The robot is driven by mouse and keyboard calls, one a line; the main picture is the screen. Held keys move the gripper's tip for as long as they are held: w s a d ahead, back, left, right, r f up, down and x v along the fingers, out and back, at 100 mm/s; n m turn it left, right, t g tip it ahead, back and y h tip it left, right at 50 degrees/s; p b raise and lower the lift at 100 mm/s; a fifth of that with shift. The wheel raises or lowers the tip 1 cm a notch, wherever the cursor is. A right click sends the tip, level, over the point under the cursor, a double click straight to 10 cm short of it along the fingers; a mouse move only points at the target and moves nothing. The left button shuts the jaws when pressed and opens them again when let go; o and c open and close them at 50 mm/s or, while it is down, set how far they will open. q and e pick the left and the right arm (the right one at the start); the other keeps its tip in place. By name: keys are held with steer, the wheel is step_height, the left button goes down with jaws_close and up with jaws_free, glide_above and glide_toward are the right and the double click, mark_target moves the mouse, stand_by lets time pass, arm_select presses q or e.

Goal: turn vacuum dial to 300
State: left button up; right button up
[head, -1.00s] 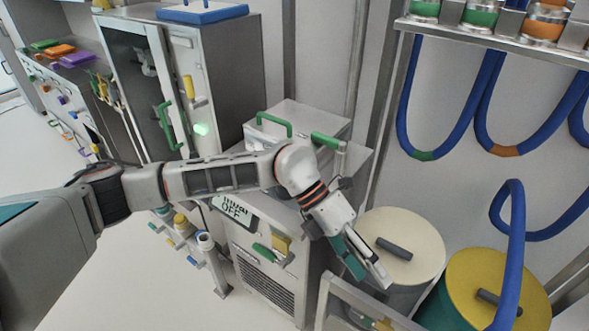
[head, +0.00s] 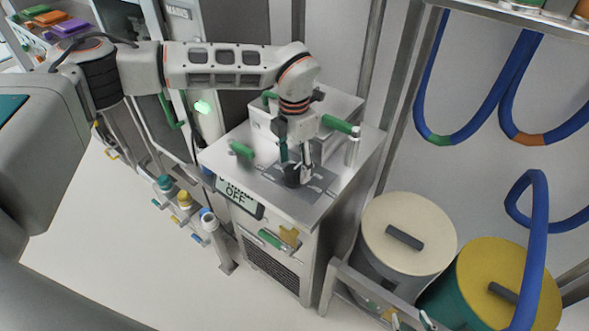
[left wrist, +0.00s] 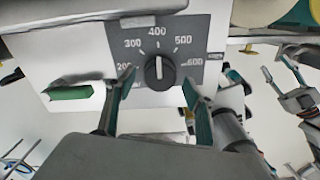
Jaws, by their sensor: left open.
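The vacuum dial is a dark round knob (head: 291,178) on a grey plate on top of the metal cabinet. In the left wrist view the dial (left wrist: 158,72) has a white pointer line aimed up near 400, with 300 to the left of it. My left gripper (head: 296,166) is open above the dial. In the left wrist view its fingers (left wrist: 158,88) stand apart on either side of the knob, with no clear contact. My right gripper (head: 412,321) shows only its fingertips at the bottom edge. It also shows at the right of the left wrist view, fingers apart.
The cabinet's front display (head: 236,196) reads OFF. A green handle (head: 241,149) lies left of the dial, and another green-handled lever (head: 338,124) stands behind it. Two drums, cream-lidded (head: 408,222) and yellow-lidded (head: 515,270), stand to the right. Blue hoses hang on the wall.

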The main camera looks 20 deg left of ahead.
mark_target(294, 170)
arm_select(q)
steer(key=shift+f, duration=1.55)
steer(key=shift+c, duration=0.3)
steer(key=c, duration=1)
steer(key=shift+n, duration=0.4)
steer(key=n, duration=0.2)
steer(key=shift+n+b, duration=0.35)
steer(key=shift+n, duration=0.05)
steer(key=shift+w+r+n+b, duration=0.1)
steer(key=shift+n+b, duration=0.2)
steer(key=shift+n, duration=1.8)
